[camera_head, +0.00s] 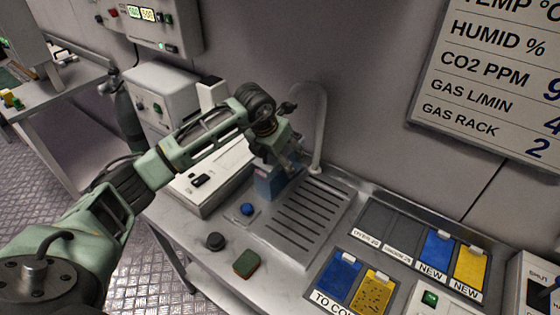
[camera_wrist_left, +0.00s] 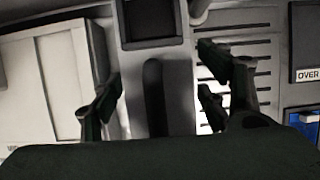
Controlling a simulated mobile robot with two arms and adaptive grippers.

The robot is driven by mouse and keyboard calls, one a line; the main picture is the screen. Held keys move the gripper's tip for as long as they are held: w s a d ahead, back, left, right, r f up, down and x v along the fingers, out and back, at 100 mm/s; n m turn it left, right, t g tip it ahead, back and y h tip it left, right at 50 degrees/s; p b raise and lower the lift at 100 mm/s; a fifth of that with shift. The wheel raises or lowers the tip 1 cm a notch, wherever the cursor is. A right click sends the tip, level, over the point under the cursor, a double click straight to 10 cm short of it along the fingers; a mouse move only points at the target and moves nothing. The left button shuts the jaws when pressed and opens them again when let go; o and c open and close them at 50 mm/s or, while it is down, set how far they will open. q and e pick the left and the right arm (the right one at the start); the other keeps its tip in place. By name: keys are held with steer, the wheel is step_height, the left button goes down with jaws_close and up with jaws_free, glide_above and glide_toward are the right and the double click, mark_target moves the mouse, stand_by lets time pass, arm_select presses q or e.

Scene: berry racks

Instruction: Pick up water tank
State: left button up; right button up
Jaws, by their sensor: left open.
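The water tank (camera_head: 272,186), a blue-grey box, stands by the back of the drain tray, under the bent tap. Its upper part is partly hidden by my left gripper (camera_head: 287,158), which is over it. In the left wrist view, a grey body with a dark square opening, apparently the tank (camera_wrist_left: 184,95), lies between the two fingers of my left gripper (camera_wrist_left: 162,95). A dark upright bar shows on its middle. The fingers are open, with gaps on both sides; I cannot tell whether either touches. My right gripper is not in view.
A grey tap (camera_head: 322,120) curves close behind the gripper. A white machine (camera_head: 215,180) stands left of the tank. The slotted drain tray (camera_head: 305,215) is bare. A blue knob (camera_head: 247,209), a black knob (camera_head: 215,241) and a green-brown sponge (camera_head: 246,264) are in front. Blue and yellow cards (camera_head: 436,250) lie right.

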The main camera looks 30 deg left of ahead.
arm_select(q)
jaws_close()
steer(key=shift+w, duration=0.15)
stand_by(0.9)
